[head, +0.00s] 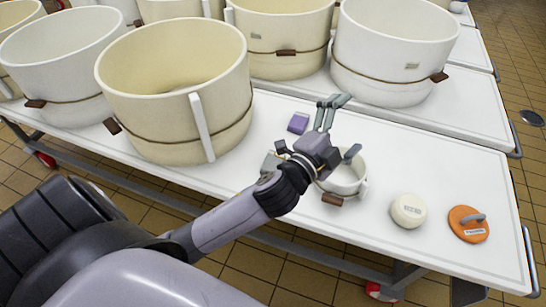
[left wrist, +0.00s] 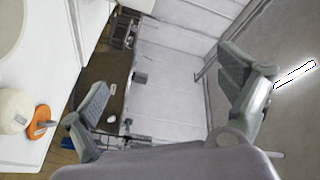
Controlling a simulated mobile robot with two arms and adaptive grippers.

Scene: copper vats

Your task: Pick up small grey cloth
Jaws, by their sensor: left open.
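I cannot clearly make out the small grey cloth in either view. A small greyish patch (head: 269,163) shows beside my left wrist in the head view, but I cannot tell whether it is cloth or part of my arm. My left gripper (head: 340,128) is open and empty, above the white table beside a small white pot (head: 350,178). Its spread fingers also show in the left wrist view (left wrist: 165,70), with nothing between them. The gripper and wrist hide part of the pot and table. My right gripper is out of view.
Large cream vats (head: 178,100) stand behind and left on the white table (head: 440,160). A purple block (head: 298,122) lies near the gripper. A round cream item (head: 408,210) and an orange disc with a grey handle (head: 468,224) lie at the right. The table's right part is mostly clear.

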